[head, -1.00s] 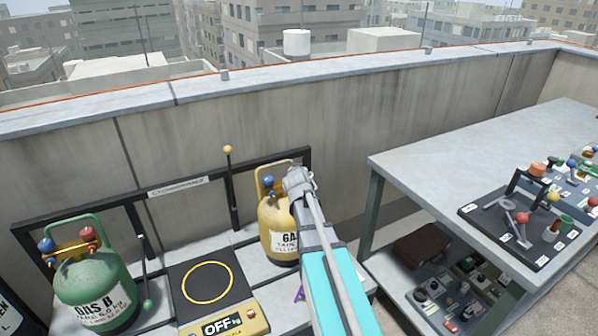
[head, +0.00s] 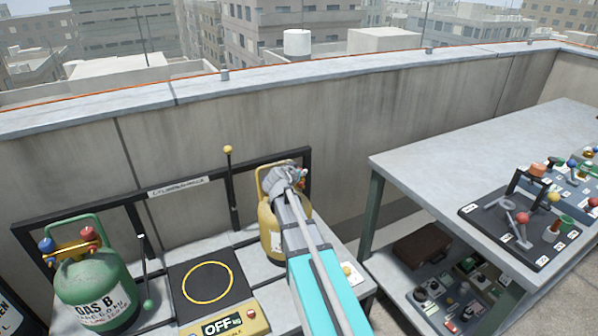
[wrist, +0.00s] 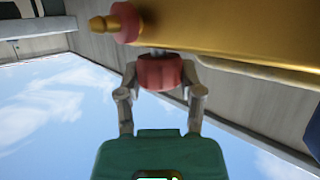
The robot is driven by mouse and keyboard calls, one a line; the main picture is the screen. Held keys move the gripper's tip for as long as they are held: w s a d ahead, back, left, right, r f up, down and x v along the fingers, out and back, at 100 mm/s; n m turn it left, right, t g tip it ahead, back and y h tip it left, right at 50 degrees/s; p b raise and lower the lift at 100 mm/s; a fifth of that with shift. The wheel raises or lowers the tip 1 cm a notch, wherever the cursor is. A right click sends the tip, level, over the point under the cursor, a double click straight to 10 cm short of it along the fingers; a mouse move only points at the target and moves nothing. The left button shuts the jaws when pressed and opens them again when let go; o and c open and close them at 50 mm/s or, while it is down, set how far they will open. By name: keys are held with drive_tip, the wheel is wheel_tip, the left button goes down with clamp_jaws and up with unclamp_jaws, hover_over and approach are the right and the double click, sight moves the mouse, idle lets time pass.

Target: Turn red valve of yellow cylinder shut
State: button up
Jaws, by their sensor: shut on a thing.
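The yellow cylinder (head: 270,235) stands on the bench against the black rail, partly hidden by my arm. My gripper (head: 288,178) is at its top, in front of the valves, which are mostly hidden in the head view. In the wrist view my gripper (wrist: 160,76) has one finger on each side of the red valve (wrist: 158,73) and is shut on it. The valve joins a gold-coloured body (wrist: 235,28) above it in that picture. How far the valve is turned cannot be told.
A green cylinder (head: 95,290) with blue and red knobs stands at the left. Beside it is a black scale (head: 190,300) reading OFF. A grey table (head: 470,160) with valve boards is at the right, with a brown case (head: 422,244) beneath. A concrete parapet runs behind.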

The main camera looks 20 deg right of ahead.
drive_tip(key=shift+m+g, duration=0.3)
drive_tip(key=o, duration=1.2)
drive_tip(key=shift+c, duration=0.2)
